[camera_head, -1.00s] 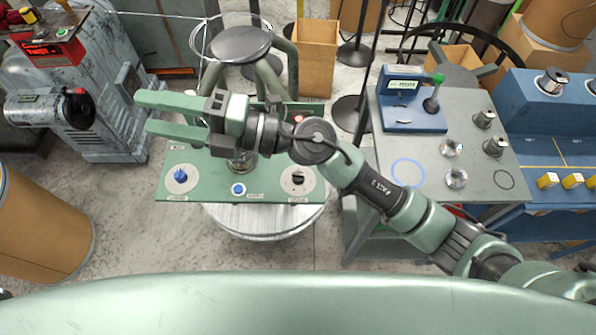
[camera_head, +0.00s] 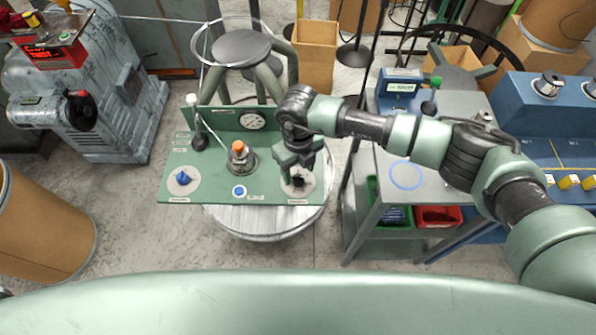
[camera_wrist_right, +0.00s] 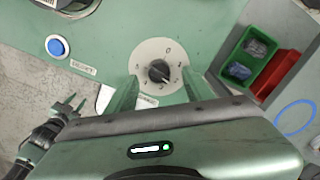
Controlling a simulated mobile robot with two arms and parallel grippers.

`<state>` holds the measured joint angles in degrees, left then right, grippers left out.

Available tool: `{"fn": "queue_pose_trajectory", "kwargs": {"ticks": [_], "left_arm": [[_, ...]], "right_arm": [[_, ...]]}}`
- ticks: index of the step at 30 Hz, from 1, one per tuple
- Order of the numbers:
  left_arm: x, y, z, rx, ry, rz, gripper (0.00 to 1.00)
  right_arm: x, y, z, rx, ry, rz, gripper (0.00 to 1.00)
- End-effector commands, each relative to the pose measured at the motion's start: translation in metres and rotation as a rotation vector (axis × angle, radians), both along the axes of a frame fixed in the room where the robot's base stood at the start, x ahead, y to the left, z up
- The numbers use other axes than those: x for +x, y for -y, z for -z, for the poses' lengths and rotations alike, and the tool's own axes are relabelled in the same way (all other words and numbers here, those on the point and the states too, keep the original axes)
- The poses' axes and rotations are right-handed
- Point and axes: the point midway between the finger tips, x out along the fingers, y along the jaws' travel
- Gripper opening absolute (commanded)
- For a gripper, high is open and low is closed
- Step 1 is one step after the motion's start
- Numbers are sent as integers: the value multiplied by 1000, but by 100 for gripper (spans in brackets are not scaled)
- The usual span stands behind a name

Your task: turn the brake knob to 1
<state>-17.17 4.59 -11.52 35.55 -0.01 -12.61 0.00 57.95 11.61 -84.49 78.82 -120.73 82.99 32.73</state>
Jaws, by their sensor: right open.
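A black knob (camera_head: 298,181) sits on a pale round dial at the right end of the green panel (camera_head: 215,195). In the right wrist view the knob (camera_wrist_right: 158,71) is ringed by small numerals; a 0 shows at its upper right, and I cannot tell which one it points to. My right gripper (camera_head: 297,166) points down over it. Its open fingers (camera_wrist_right: 160,77) stand on either side of the knob, with gaps showing. I cannot tell how far above the panel the tips are. A small gripper, apparently my left (camera_wrist_right: 72,104), shows far left in the wrist view.
The panel also bears a blue knob (camera_head: 183,178), a blue button (camera_head: 239,190), an orange-topped fitting (camera_head: 239,155), a white-tipped lever (camera_head: 196,120) and a gauge (camera_head: 253,120). A grey bench (camera_head: 425,170) with green (camera_head: 372,191) and red (camera_head: 438,216) bins stands to the right.

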Motion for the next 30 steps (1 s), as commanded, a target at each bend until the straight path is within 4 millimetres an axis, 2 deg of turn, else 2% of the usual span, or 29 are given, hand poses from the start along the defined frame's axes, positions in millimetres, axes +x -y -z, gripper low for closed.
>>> {"fn": "queue_pose_trajectory", "kwargs": {"ticks": [6, 16, 21, 22, 30], "left_arm": [[0, 0, -9, 0, 0, 0, 36], [0, 0, -8, 0, -1, -1, 36], [0, 0, -8, 0, -1, -1, 36], [-1, 0, -8, 0, -1, -1, 36], [-1, 0, -3, 0, -1, -2, 36]], "right_arm": [[-1, -1, 24, 2, -1, 0, 52], [0, -1, 29, 4, 0, -2, 52], [0, -1, 29, 4, 0, -2, 5], [0, -1, 29, 4, 0, -1, 0], [0, -1, 30, 4, 0, -21, 0]]}}
